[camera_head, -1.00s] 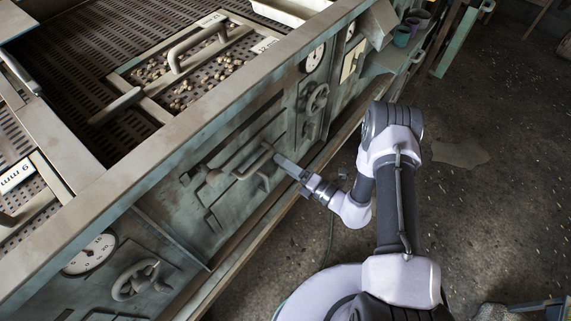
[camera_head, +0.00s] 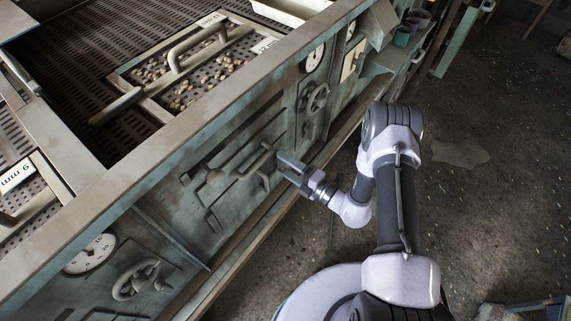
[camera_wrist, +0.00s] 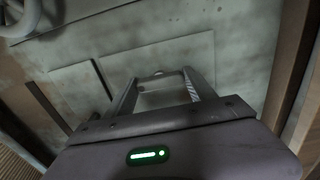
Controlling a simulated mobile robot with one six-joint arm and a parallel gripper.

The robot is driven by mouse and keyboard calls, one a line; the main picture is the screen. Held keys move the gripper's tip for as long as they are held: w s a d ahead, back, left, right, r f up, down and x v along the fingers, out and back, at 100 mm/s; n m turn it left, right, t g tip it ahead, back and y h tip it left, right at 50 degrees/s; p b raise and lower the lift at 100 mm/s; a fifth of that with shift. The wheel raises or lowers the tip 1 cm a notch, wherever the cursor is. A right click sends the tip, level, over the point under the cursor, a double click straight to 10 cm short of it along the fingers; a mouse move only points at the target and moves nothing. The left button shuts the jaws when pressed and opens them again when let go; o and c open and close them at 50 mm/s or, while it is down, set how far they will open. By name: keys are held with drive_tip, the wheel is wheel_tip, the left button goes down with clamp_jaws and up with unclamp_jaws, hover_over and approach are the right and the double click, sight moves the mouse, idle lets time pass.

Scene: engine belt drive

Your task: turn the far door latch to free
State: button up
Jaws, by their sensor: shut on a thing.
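The door (camera_head: 236,176) is a grey-green panel low on the machine's front, with a curved bar handle (camera_head: 254,160). My gripper (camera_head: 280,157) is at the door's right-hand, far end, its fingertips against the front. In the wrist view my gripper (camera_wrist: 160,78) has its two fingers apart, with the far door latch (camera_wrist: 158,74) between their tips. Only a small pale part of the latch shows there; in the head view my fingers hide it. I cannot read the latch's angle.
A handwheel (camera_head: 317,98) and a gauge (camera_head: 314,57) are further right on the front. Another handwheel (camera_head: 135,279) and a gauge (camera_head: 90,254) are at the lower left. A ledge (camera_head: 240,253) runs below the door. The floor (camera_head: 480,220) at right is mostly clear.

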drive_tip(key=o, duration=1.4)
drive_tip(key=p+v, duration=0.4)
drive_tip(key=v, duration=1.3)
drive_tip(key=shift+s+d, duration=0.15)
drive_tip(key=shift+s, duration=0.05)
